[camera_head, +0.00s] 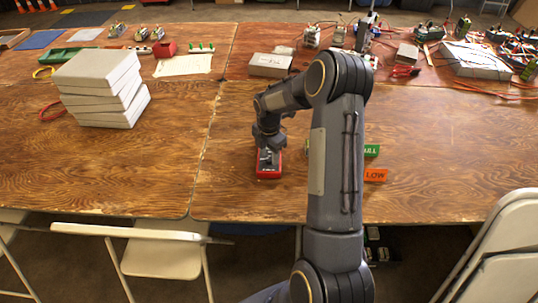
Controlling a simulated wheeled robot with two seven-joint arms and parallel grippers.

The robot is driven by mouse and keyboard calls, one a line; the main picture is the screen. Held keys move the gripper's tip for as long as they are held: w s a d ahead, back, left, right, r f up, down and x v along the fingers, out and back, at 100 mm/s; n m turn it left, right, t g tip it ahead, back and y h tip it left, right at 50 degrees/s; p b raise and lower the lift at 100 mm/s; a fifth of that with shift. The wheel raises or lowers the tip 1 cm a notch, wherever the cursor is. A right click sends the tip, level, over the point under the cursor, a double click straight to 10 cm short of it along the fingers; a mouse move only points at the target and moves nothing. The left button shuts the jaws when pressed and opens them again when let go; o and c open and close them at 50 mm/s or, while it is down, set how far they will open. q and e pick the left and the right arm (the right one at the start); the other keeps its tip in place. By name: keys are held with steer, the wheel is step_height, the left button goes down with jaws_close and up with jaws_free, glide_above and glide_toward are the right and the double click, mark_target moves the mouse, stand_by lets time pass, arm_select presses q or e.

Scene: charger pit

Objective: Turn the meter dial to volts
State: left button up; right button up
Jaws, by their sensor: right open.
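The red meter (268,174) lies on the wooden table in front of me, near the middle. Its dark face and dial are mostly hidden under my right gripper (269,150). My right arm rises from the bottom of the view, bends at the elbow and reaches down to the left, with the gripper over the meter. The gripper is open; I cannot tell whether its fingers touch the dial. The dial's setting is too small and covered to read. My left gripper is not in view.
A green label block (371,151) and an orange block marked LOW (375,175) stand right of my arm. A stack of pale boxes (101,88) stands on the left. A grey box (270,65) is behind the meter. Folding chairs (160,250) line the front edge.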

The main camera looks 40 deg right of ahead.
steer(key=shift+f, duration=0.7)
steer(key=c, duration=1)
